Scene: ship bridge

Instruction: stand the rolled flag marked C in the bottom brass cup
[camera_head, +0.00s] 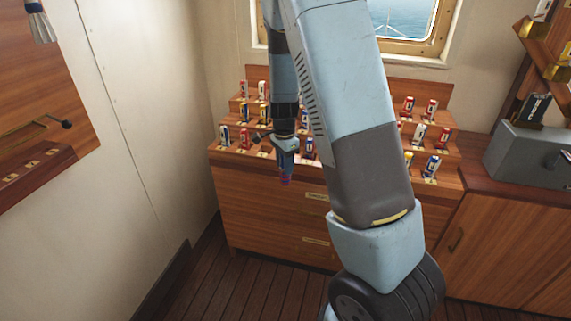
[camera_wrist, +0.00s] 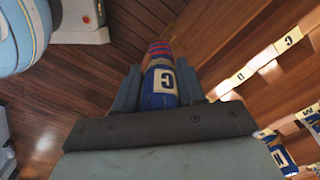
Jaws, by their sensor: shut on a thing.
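My gripper (camera_head: 286,158) is shut on a rolled flag (camera_wrist: 160,88), in front of the wooden flag rack. The flag is blue with a red-striped far end and a white label; its letter looks like C or G. In the head view only the flag's purplish end (camera_head: 286,181) shows below the fingers. Brass cups are fixed to a wooden holder at the upper right; an upper cup (camera_head: 535,28) and a lower cup (camera_head: 556,72) show. The right frame edge cuts off part of the holder.
The stepped flag rack (camera_head: 225,148) holds several rolled flags on a wooden cabinet (camera_head: 265,205). A grey box (camera_head: 528,152) stands on the right counter, below the cups. A wooden panel (camera_head: 40,110) is on the left wall. My arm hides the rack's middle.

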